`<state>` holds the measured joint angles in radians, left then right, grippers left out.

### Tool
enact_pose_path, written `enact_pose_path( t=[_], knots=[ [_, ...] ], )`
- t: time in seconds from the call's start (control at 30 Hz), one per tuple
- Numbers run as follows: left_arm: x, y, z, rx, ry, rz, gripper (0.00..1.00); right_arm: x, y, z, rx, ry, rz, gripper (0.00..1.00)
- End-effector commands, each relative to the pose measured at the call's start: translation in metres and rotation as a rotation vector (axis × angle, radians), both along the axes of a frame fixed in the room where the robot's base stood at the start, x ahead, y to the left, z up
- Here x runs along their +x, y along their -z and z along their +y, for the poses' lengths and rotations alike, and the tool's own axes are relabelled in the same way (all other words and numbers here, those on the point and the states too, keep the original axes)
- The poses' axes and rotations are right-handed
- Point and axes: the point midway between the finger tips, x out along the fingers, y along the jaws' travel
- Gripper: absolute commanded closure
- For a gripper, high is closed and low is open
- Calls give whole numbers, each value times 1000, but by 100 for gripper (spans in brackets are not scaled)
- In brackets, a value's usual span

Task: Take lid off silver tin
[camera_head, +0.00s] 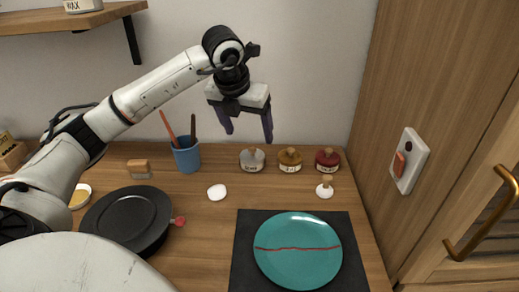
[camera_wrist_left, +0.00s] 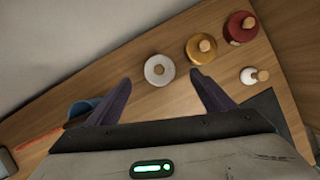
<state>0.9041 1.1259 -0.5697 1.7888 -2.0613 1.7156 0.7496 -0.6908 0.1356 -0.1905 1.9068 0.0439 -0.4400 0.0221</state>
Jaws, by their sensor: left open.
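The silver tin (camera_head: 252,161) stands at the back of the wooden counter, leftmost of a row of three tins, with a small knob-like shape on top. In the left wrist view, its pale round top (camera_wrist_left: 152,76) shows from above with a small round centre, between my fingers in the picture. My left gripper (camera_head: 247,133) is open, points down and hangs above and slightly left of the tin in the head view, apart from it. It also shows in the wrist view (camera_wrist_left: 162,92), with nothing between the fingers. My right gripper is not in view.
Beside the silver tin stand a gold tin (camera_head: 290,161) and a red tin (camera_head: 327,161). A small white pot (camera_head: 325,191) and a white lump (camera_head: 217,192) lie in front. A blue cup (camera_head: 187,157) holds sticks on the left. A teal plate (camera_head: 298,265) rests on a dark mat.

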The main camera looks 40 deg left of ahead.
Motion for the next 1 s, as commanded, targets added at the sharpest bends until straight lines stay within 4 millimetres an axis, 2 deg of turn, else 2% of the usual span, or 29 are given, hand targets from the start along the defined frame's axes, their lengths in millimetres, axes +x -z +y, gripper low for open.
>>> enact_pose_path(
  t=[0.1, 0.27, 0.53, 0.67, 0.87, 1.0],
  knots=[
    [5, 14, 2, -1, 0, 2, 24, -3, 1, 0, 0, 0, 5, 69],
    [8, 25, 3, -1, 0, 2, 24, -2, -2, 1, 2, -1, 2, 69],
    [18, 61, 9, -1, -1, 3, 24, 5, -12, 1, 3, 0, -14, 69],
    [22, 69, 10, 0, 1, 1, 24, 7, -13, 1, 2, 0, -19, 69],
    [22, 69, 10, 0, 0, -1, 24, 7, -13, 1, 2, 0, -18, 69],
    [22, 69, 10, 0, 0, -1, 46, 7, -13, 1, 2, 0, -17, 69]
  ],
)
